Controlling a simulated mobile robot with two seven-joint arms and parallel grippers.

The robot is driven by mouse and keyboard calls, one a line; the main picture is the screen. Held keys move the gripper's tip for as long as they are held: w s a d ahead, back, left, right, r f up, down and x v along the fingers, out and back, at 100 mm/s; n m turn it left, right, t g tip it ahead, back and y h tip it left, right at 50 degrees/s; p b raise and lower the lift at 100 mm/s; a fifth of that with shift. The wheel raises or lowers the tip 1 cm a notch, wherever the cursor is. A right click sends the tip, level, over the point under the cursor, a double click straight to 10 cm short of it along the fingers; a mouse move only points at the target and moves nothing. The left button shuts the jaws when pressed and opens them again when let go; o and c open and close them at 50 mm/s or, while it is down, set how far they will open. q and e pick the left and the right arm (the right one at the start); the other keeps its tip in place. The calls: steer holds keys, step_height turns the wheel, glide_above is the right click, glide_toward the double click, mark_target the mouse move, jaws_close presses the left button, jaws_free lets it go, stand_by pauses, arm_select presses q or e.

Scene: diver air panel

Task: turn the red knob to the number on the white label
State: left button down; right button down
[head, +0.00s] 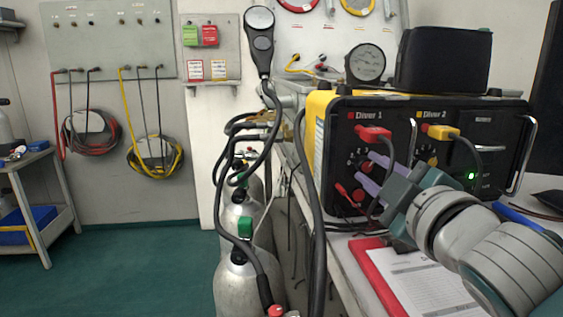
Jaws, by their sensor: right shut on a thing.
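The black panel case (340,145) with yellow trim stands on the bench at the right, its front marked Diver 1 and Diver 2. The red knob (367,167) is on the Diver 1 side, with small white marks around it. My right gripper (369,171) reaches in from the lower right, its lilac fingers shut on the red knob. The fingers hide part of the knob and its dial, so its setting cannot be read. I cannot make out a white label with a readable number. My left gripper is not in view.
Red (373,132) and yellow (440,132) plugs with black cables sit above the knobs. A red clipboard (372,272) lies below the panel. Grey gas cylinders (240,280) and a hanging black hose stand left of the bench.

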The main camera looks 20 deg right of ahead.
steer(key=shift+m, duration=1)
steer(key=c, duration=0.6)
jaws_free()
steer(key=shift+c, duration=0.2)
steer(key=shift+s+p, duration=0.1)
steer(key=shift+p, duration=0.2)
steer(key=shift+s+a, duration=0.1)
steer(key=shift+s, duration=0.25)
steer(key=v, duration=0.9)
steer(key=shift+p, duration=0.4)
